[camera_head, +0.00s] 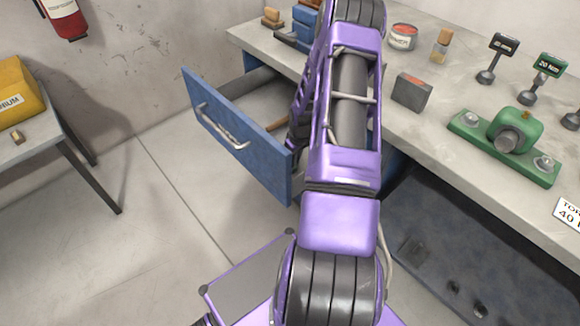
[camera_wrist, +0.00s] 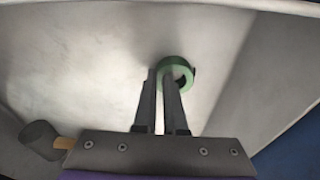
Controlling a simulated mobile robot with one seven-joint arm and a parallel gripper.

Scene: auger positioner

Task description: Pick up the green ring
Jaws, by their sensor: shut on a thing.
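The green ring (camera_wrist: 179,62) shows in the wrist view, inside a pale, open drawer. My gripper (camera_wrist: 161,76) is shut on the ring, with its narrow fingertips at the ring's left side. One finger overlaps the ring's opening in the picture. I cannot tell whether the ring touches the drawer floor. In the head view my arm hides the ring and the gripper. The drawer's blue front (camera_head: 235,135) stands pulled out from the bench there.
A mallet-like tool with a dark head (camera_wrist: 40,142) lies left of my gripper in the drawer. The grey benchtop (camera_head: 430,130) beside my arm holds a tin (camera_head: 403,37), a grey block (camera_head: 412,92) and a green fixture (camera_head: 512,130). Floor left of the drawer is clear.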

